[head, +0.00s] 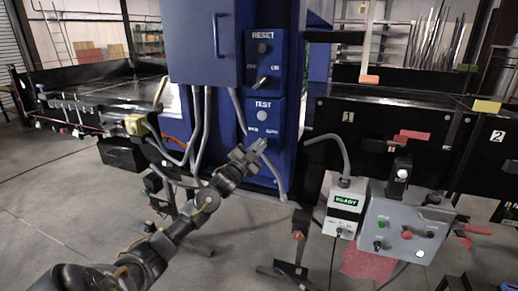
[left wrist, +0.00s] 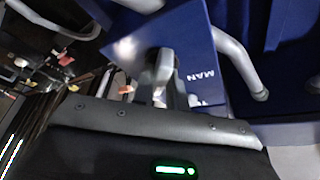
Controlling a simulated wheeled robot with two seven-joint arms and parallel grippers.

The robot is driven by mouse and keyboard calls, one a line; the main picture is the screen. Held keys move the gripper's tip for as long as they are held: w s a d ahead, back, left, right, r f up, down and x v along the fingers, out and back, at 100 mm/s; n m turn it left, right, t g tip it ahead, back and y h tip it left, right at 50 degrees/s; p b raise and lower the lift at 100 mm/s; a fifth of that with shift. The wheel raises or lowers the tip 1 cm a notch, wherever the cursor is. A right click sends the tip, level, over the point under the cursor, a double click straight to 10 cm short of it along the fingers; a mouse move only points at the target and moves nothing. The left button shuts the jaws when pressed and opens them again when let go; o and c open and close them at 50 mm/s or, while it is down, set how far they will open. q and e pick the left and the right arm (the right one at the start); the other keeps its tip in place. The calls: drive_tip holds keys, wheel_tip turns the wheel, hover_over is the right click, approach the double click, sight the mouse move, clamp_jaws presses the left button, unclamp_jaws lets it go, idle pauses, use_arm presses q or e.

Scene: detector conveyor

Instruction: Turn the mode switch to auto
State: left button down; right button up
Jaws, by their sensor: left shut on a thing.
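The mode switch (left wrist: 165,62) is a grey knob on the blue control panel (head: 278,108), below the TEST button (head: 262,115) and between the labels MAN and AUTO. My left gripper (head: 258,146) reaches the panel from the lower left, with its fingertips at the switch. In the head view the fingertips cover most of the knob, so its pointing direction is unclear. In the left wrist view the gripper (left wrist: 175,95) is shut on the knob, and the MAN label shows sideways to the right of it. The AUTO label is not readable there. My right gripper is not in view.
A RESET panel with another lever switch (head: 261,83) is just above. Grey conduits (head: 197,125) hang left of the panel. A grey control box (head: 405,225) and a white READY box (head: 345,205) stand at the right. Open floor (head: 60,200) lies at the left.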

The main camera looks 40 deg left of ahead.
use_arm(q)
drive_tip(key=shift+m, duration=0.6)
drive_tip(key=c, duration=1.4)
unclamp_jaws()
drive_tip(key=b+v, duration=0.4)
drive_tip(key=v, duration=0.6)
drive_tip(key=shift+s, duration=0.45)
drive_tip(key=shift+a, duration=0.1)
